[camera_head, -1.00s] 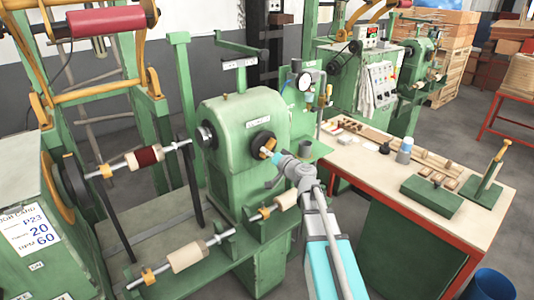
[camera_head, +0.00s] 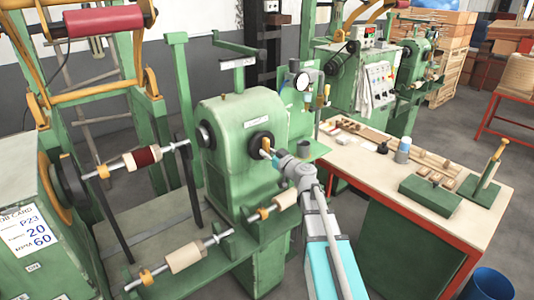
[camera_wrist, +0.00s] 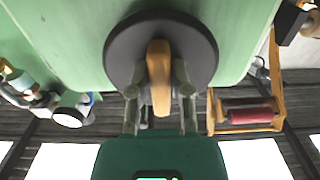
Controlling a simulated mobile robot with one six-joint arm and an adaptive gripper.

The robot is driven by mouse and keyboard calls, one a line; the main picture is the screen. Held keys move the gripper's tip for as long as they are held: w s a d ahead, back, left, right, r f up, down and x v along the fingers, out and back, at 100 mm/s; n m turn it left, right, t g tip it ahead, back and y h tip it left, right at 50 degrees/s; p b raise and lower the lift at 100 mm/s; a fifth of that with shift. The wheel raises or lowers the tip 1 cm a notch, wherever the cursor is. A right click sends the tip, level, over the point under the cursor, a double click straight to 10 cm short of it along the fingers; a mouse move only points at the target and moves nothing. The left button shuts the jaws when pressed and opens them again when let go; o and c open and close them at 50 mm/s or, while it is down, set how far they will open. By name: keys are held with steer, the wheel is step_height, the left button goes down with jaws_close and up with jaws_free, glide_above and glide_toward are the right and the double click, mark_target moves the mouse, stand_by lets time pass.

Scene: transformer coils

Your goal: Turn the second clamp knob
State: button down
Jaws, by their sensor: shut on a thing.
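The clamp knob is an orange-tan bar on a round black disc, on the front of the green machine head (camera_head: 236,128). In the head view, the knob (camera_head: 265,146) stands roughly upright on the disc (camera_head: 256,142). In the wrist view, the knob (camera_wrist: 158,65) runs nearly upright across the black disc (camera_wrist: 116,52). My gripper (camera_head: 272,156) reaches it from the lower right. In the wrist view, my gripper's fingers (camera_wrist: 159,92) lie on either side of the knob, shut on it. The exact contact is partly hidden.
Below the machine head is a shaft with a cream roll (camera_head: 286,195); another cream roll (camera_head: 186,256) is at lower left. A pale workbench (camera_head: 440,172) with small parts and a green block stands right. A dial gauge (camera_head: 302,82) is behind. A blue bin (camera_head: 490,285) sits lower right.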

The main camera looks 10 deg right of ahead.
stand_by(0.4)
steer(key=c, duration=0.6)
jaws_free()
steer(key=shift+o, duration=0.2)
steer(key=v, duration=1.2)
